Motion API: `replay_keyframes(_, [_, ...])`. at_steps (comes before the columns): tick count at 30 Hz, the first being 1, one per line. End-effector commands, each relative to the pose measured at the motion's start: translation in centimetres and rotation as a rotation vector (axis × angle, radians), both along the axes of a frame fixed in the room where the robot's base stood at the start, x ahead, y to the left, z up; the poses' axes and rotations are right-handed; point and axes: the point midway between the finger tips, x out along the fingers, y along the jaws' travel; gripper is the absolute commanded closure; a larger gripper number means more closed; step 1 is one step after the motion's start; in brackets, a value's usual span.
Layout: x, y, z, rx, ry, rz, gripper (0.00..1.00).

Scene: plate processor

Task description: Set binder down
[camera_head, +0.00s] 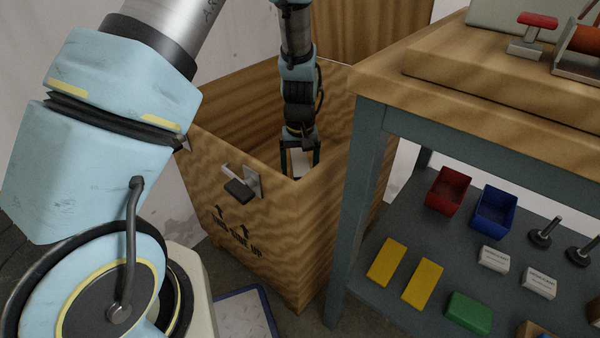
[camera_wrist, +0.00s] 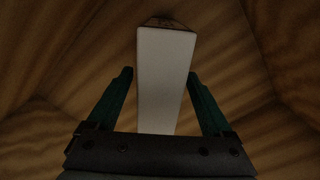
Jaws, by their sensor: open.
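The binder (camera_wrist: 166,80) is a pale, box-like block between my gripper's fingers inside the wooden crate (camera_head: 262,262). In the wrist view it stands with its long pale face toward the camera, and gaps show between it and both green fingers. In the head view only a small pale part of the binder (camera_head: 299,160) shows above the crate's near wall. My gripper (camera_wrist: 162,88) is open around it. It also shows in the head view (camera_head: 301,160), down inside the crate. The binder's lower end is hidden in the head view.
The crate's walls surround my gripper closely, and a metal latch (camera_head: 240,186) sits on its front. A workbench (camera_head: 385,95) stands right beside it. Its lower shelf holds a red bin (camera_head: 448,190), a blue bin (camera_head: 494,212) and yellow blocks (camera_head: 387,263).

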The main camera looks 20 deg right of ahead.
Motion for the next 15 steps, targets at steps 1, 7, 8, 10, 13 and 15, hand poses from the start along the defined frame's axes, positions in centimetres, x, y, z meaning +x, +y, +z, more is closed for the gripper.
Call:
replay_keyframes(1, [0.1,-0.1,1.5,-0.003,-0.003,-0.001,0.15])
replay_keyframes(7, [0.0,-0.1,5.8,-0.003,-0.002,-0.002,0.15])
replay_keyframes(8, [0.0,-0.1,6.4,-0.003,-0.002,-0.002,0.15])
replay_keyframes(10, [0.0,-0.1,7.6,-0.002,-0.002,-0.002,0.15])
replay_keyframes(13, [0.0,0.0,8.8,-0.001,-0.001,-0.001,0.15])
replay_keyframes(15, [0.0,0.0,9.4,-0.001,-0.001,-0.001,0.15])
